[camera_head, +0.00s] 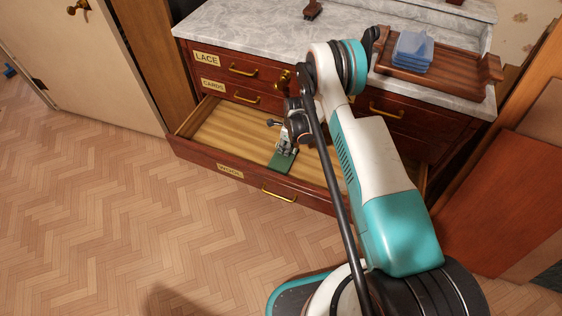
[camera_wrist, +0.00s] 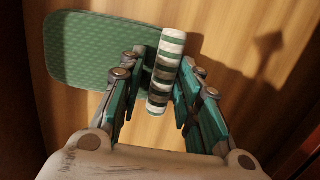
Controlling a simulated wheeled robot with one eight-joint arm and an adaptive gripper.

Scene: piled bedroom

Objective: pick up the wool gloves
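The wool gloves appear as a green textured flat piece (camera_head: 281,162) with a green, white and grey striped roll across one end. They lie in the open drawer marked WOOL. In the wrist view the green part (camera_wrist: 95,50) lies flat at the upper left, and the striped roll (camera_wrist: 163,80) stands out between my fingers. My gripper (camera_wrist: 164,62) is open, with one finger on each side of the roll; a gap shows on the left, and contact on the right is unclear. In the head view my gripper (camera_head: 288,138) reaches down into the drawer and hides part of the gloves.
The open drawer (camera_head: 215,122) has a wooden floor and a front with a brass handle. Closed drawers marked LACE and CARDS sit above it. The marble top (camera_head: 260,38) holds a wooden tray (camera_head: 455,69) with stacked blue dishes (camera_head: 412,52).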

